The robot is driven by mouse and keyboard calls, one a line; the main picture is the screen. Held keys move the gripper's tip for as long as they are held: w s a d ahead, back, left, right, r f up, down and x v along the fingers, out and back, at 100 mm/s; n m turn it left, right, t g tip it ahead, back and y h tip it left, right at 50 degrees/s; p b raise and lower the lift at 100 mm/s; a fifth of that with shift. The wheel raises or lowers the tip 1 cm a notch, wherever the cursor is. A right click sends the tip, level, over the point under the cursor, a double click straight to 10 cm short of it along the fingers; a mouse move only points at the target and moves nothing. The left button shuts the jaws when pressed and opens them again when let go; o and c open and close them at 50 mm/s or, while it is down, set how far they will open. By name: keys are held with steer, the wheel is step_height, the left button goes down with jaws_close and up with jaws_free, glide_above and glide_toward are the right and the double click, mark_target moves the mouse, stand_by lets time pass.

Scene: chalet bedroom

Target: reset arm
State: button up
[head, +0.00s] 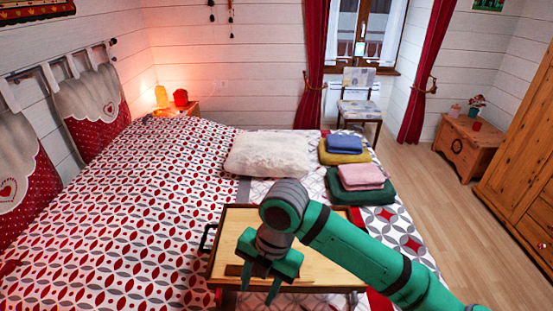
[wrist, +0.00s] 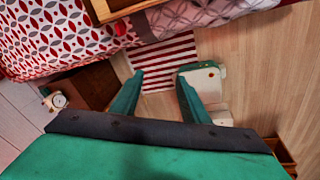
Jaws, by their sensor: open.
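My green arm reaches in from the lower right of the head view and bends over the bed. My gripper (head: 258,292) hangs at its end, in front of the wooden bed tray (head: 232,225) in the picture. In the wrist view my gripper (wrist: 158,86) has its two green fingers apart, with nothing between them. Beyond the fingers, a red-and-white striped rug (wrist: 168,55) and the wooden floor show. A corner of the tray shows at the top of the wrist view (wrist: 112,8). My arm hides part of the tray.
The patterned bed (head: 130,210) fills the left and middle. On it lie a white cushion (head: 268,154), folded blue (head: 343,142) and yellow cloths, and folded pink (head: 361,176) and green cloths. A chair (head: 358,105) stands by the window. Open floor (head: 430,190) lies right, before the wardrobe (head: 525,160).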

steer(key=w+a+r+m+t+y, duration=0.2)
steer(key=a+r+m+t+y, duration=0.15)
steer(key=a, duration=0.35)
steer(key=w+a+r+m+t+y, duration=0.25)
steer(key=a+m+y, duration=0.25)
steer(key=a, duration=0.3)
steer(key=w+a+r+m+t+y, duration=0.2)
steer(key=w+a+m+t+y, duration=0.15)
steer(key=a, duration=0.35)
steer(key=s+d+f+m+t+h, duration=0.45)
steer(key=d+f+m, duration=0.25)
steer(key=f+m, duration=0.25)
steer(key=s+d+f+m+t+h, duration=0.4)
steer(key=s+d+f+m+h, duration=0.15)
steer(key=d+f+m, duration=0.35)
steer(key=s+d+f+h, duration=0.1)
steer(key=s+d, duration=0.2)
steer(key=s, duration=0.5)
steer(key=s+d+f+g+h, duration=0.1)
steer(key=s+d+f+h, duration=0.1)
steer(key=s, duration=0.6)
steer(key=s+d+f+h, duration=0.1)
steer(key=s+d, duration=0.4)
steer(key=s, duration=0.2)
steer(key=shift+s+f+g, duration=0.35)
steer(key=shift+s+g, duration=0.05)
